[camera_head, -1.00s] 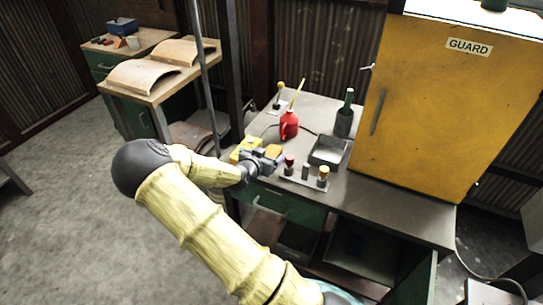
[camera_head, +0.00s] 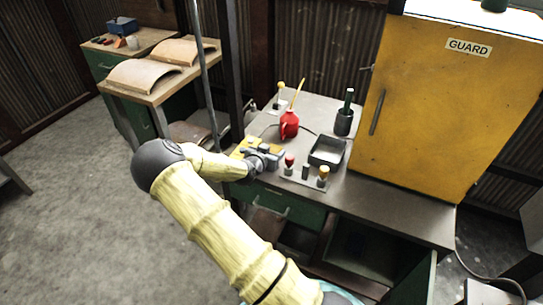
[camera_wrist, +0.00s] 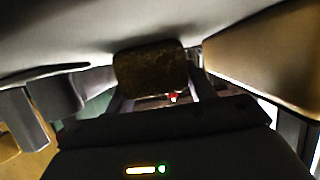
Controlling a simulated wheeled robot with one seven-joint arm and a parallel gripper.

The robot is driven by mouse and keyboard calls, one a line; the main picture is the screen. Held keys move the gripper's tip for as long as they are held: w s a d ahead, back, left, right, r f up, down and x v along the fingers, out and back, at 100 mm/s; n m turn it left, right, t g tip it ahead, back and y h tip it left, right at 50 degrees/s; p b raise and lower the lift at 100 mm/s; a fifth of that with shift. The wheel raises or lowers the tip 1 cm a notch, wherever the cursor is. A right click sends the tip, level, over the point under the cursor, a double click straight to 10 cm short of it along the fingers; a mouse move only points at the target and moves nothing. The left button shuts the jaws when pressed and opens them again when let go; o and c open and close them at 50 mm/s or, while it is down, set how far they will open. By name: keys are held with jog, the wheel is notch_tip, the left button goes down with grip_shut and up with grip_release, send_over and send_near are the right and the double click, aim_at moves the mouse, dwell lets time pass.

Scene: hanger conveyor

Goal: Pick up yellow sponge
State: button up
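The yellow sponge appears as a brownish, shadowed block (camera_wrist: 150,70) between my gripper's two fingers in the wrist view. It fills most of the space between them, and whether both fingers press on it is unclear. In the head view my gripper (camera_head: 270,156) is low over the left front part of the metal workbench. A small orange-yellow block (camera_head: 264,147) shows at the fingers there, partly covered by them. A brighter yellow block (camera_head: 249,142) lies just left of and behind the gripper.
A button panel (camera_head: 304,172) and a black tray (camera_head: 327,151) are close on the right. A red oil can (camera_head: 289,124) and a dark bottle (camera_head: 344,117) stand behind. The yellow GUARD cabinet (camera_head: 455,110) rises at right. A grey post (camera_head: 204,75) stands to the left.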

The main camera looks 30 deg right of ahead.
jog(key=c, duration=0.6)
notch_tip(320, 180, up, 10)
